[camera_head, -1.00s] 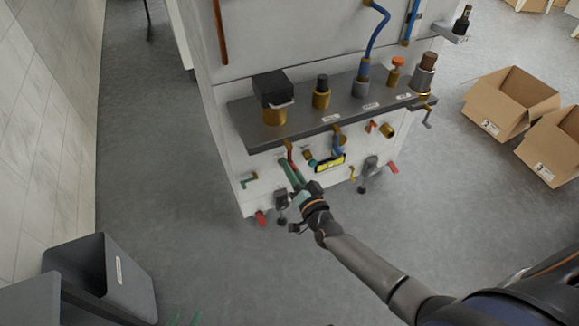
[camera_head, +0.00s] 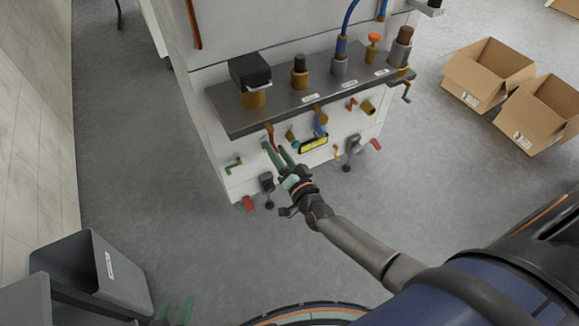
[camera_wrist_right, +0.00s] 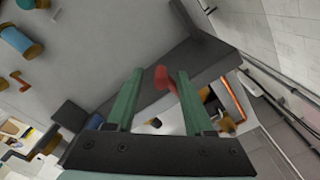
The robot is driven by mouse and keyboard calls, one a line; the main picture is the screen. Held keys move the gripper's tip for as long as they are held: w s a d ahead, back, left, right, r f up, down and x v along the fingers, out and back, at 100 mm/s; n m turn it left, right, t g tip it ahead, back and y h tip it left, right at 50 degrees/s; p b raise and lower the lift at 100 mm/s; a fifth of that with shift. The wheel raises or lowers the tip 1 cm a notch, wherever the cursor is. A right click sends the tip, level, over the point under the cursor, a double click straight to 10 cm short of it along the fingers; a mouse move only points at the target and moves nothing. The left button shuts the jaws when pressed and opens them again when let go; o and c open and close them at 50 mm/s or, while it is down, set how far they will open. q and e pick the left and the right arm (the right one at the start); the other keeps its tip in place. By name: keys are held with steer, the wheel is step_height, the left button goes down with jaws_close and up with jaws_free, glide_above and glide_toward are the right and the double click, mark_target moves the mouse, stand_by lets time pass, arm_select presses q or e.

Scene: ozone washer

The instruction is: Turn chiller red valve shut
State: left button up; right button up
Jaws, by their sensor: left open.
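The red valve handle (camera_head: 271,138) is a thin red lever on the white chiller front, below the grey shelf, in the head view. It also shows in the right wrist view (camera_wrist_right: 163,78), between my finger tips. My right gripper (camera_head: 276,150) has green fingers pointing up at the chiller beside the red handle. My left gripper (camera_head: 174,308) is open, low at the bottom left of the head view, away from the chiller.
The grey shelf (camera_head: 325,97) with capped fittings overhangs the handle. A grey bin (camera_head: 92,278) stands lower left; cardboard boxes (camera_head: 490,75) lie right. Floor between is free.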

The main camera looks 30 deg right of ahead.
steer(key=s+p, duration=0.1)
steer(key=s, duration=1)
steer(key=shift+d, duration=0.2)
